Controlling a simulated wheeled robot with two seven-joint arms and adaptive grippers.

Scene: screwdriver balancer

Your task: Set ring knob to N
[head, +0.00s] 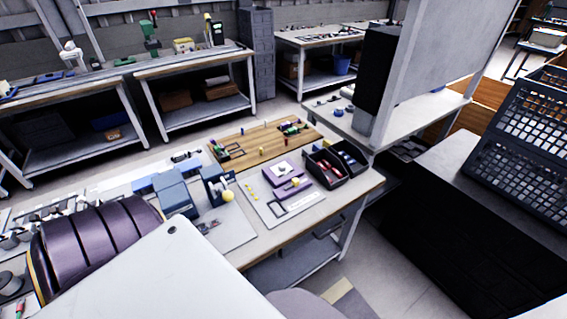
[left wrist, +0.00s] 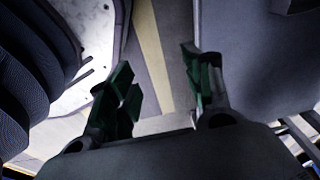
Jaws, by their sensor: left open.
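I cannot make out a ring knob or an N mark in either view. The workbench (head: 244,258) holds several small devices, among them a dark blue device (head: 214,188) with a round yellow part (head: 228,196) and a purple fixture (head: 283,173) on a white board. They are too small to read any marking. My left gripper (left wrist: 160,88) shows in the left wrist view with its two dark green fingers spread and nothing between them. Beyond it is floor with a yellowish stripe. Neither gripper is visible in the head view.
A black bin (head: 337,162) stands at the bench's right end, beside a wooden board (head: 235,142) with small parts. A large black cabinet (head: 440,230) stands to the right, across a strip of clear floor. Other benches (head: 190,65) line the back.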

